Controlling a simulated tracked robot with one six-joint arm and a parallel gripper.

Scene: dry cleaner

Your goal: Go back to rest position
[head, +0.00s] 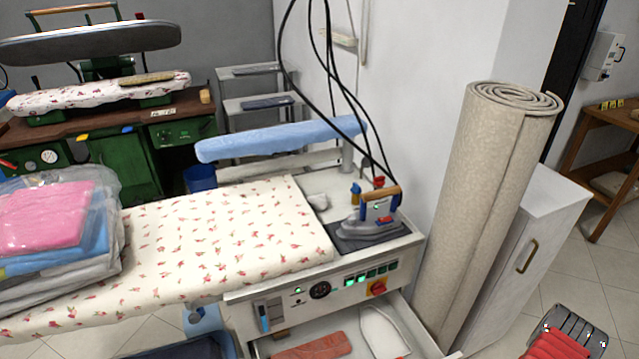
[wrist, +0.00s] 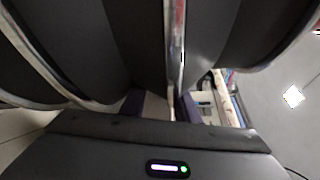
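The task names no object apart from my own arm. In the wrist view, broad dark shapes with shiny metal edges fill the upper part and come close together at the middle, where my gripper (wrist: 172,95) seems to be. I cannot tell whether it is open or shut, and I see nothing clearly held. A dark bar with a small lit indicator (wrist: 168,168) crosses the bottom of that view. In the head view, a dark ridged part with red marks shows at the bottom right corner; I cannot tell whether it is mine.
An ironing table (head: 225,235) bears bagged clothes (head: 60,225) at left and an iron (head: 375,215) at right, with cables above. Its drawer (head: 400,335) is open. A rolled carpet (head: 485,190) leans by a white cabinet (head: 535,235). Tiled floor (head: 590,270) shows at right.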

